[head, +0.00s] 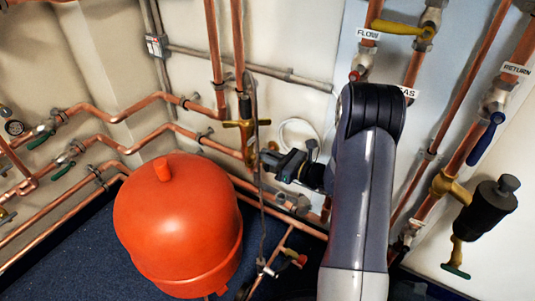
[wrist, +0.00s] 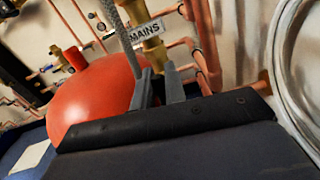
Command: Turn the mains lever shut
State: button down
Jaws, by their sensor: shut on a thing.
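The brass mains valve (head: 245,125) sits on a vertical copper pipe left of centre in the head view. In the wrist view its brass body (wrist: 153,52) stands behind the white MAINS label (wrist: 145,33). My gripper (head: 265,157) reaches in from the right, low beside the valve. In the wrist view its two grey fingers (wrist: 159,88) stand at either side of the lower end of the brass. They are shut on what appears to be the mains lever; the held part is mostly hidden between them.
A large red vessel (head: 178,225) stands close by at the lower left. A braided hose (head: 257,95) hangs beside my gripper. Copper pipes (head: 150,100) run along the wall at left. FLOW (head: 368,34) and RETURN (head: 516,69) pipes with lever valves are at right.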

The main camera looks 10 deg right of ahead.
jog(key=m+p, duration=0.2)
jog(key=shift+w+d+r+p, duration=0.2)
jog(key=shift+p, duration=0.1)
jog(key=shift+w+d+f+m+p, duration=0.2)
jog(key=shift+f+m+p, duration=0.3)
jog(key=shift+m+p, duration=1.5)
jog(key=shift+w+d+f+m+p, duration=0.25)
jog(key=shift+f+m+p, duration=0.45)
jog(key=shift+m, duration=2.35)
jog(key=shift+w+d+f+m+p, duration=0.2)
jog(key=shift+f+m+p, duration=0.15)
jog(key=shift+m+p, duration=1.7)
jog(key=shift+f+m+b, duration=0.1)
jog(key=shift+m+b, duration=0.45)
jog(key=shift+m, duration=0.05)
jog(key=c, duration=1.5)
grip_release()
jog(key=shift+o, duration=0.2)
